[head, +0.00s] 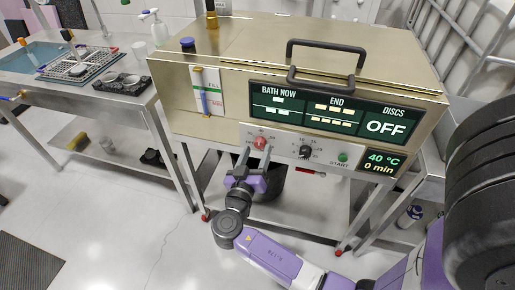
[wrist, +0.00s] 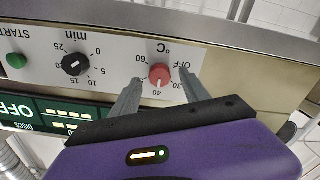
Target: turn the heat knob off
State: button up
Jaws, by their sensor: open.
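The red heat knob (head: 260,143) is on the pale control strip at the front of the bath machine (head: 215,128). In the wrist view, which shows the panel upside down, the red knob (wrist: 160,74) has a dial marked OFF, 30, 40 and 60. Its pale pointer mark seems to face the 40. My gripper (head: 256,153) is open in front of the knob. In the wrist view my gripper (wrist: 160,82) has one finger on each side of the knob, with a gap to both. I cannot tell how far the fingertips reach along it.
A black timer knob (head: 305,152) and a green START button (head: 343,157) sit to the right on the strip. A small display (head: 382,162) reads 40 °C, 0 min. The larger screen (head: 328,117) shows OFF under DISCS. A sink bench (head: 95,95) stands at left.

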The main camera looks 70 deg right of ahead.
jog(key=shift+w+d, duration=0.1)
jog(key=shift+d, duration=0.8)
grip_shut()
